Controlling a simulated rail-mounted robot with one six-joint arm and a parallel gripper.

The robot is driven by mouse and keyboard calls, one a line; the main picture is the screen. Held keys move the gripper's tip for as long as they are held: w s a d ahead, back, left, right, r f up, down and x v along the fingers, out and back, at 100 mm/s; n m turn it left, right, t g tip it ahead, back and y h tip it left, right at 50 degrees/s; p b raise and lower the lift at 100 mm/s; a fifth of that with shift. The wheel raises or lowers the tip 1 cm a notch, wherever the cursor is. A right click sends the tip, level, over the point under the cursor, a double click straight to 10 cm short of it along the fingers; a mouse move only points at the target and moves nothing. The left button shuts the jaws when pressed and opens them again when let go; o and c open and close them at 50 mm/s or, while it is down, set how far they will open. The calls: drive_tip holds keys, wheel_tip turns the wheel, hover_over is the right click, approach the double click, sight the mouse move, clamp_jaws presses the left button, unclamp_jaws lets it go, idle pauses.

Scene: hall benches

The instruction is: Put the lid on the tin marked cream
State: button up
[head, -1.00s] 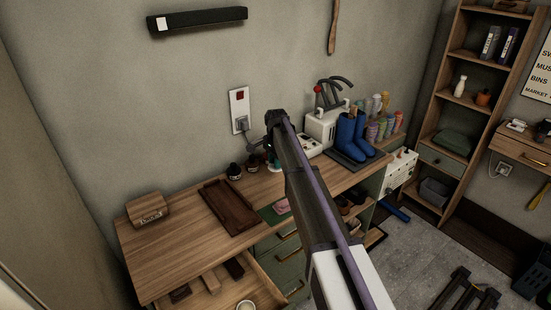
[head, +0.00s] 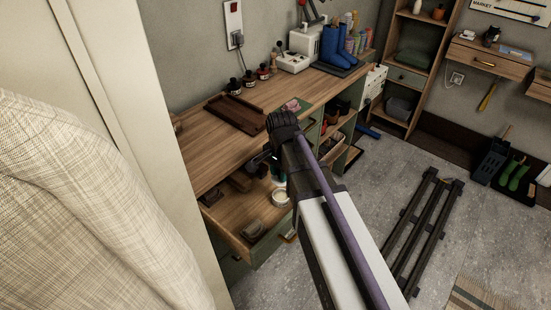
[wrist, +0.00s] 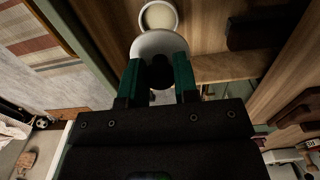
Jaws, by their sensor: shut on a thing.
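The open tin (head: 280,197) stands in the open drawer, with pale contents; it also shows at the top of the wrist view (wrist: 158,17). No marking on it can be read. My gripper (head: 275,172) is over the drawer, just behind the tin in the head view. In the wrist view its green fingers (wrist: 157,80) are shut on a pale round lid (wrist: 150,44). The lid is close to the tin and overlaps its near edge in the picture; whether they touch I cannot tell. The lid is mostly hidden in the head view.
The drawer (head: 240,248) holds several other items, including dark blocks (head: 240,181). The bench (head: 205,150) above carries a brown tray (head: 236,115), several dark bottles (head: 249,78) and blue boots (head: 335,45). A pale cloth garment (head: 80,200) fills the left. A dark slatted rack (head: 425,230) lies on the floor.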

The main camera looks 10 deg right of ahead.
drive_tip(key=shift+s, duration=0.2)
drive_tip(key=shift+w+d+f+b, duration=0.15)
drive_tip(key=shift+f+b, duration=0.3)
drive_tip(key=shift+f, duration=0.1)
wheel_tip(320, 180, down, 6)
drive_tip(key=b, duration=0.5)
drive_tip(key=shift+r, duration=0.25)
drive_tip(key=shift+f+b, duration=0.15)
drive_tip(key=shift+b, duration=0.25)
idle(0.5)
drive_tip(key=o, duration=1.4)
drive_tip(key=shift+o, duration=0.2)
wheel_tip(320, 180, up, 7)
drive_tip(key=p, duration=0.7)
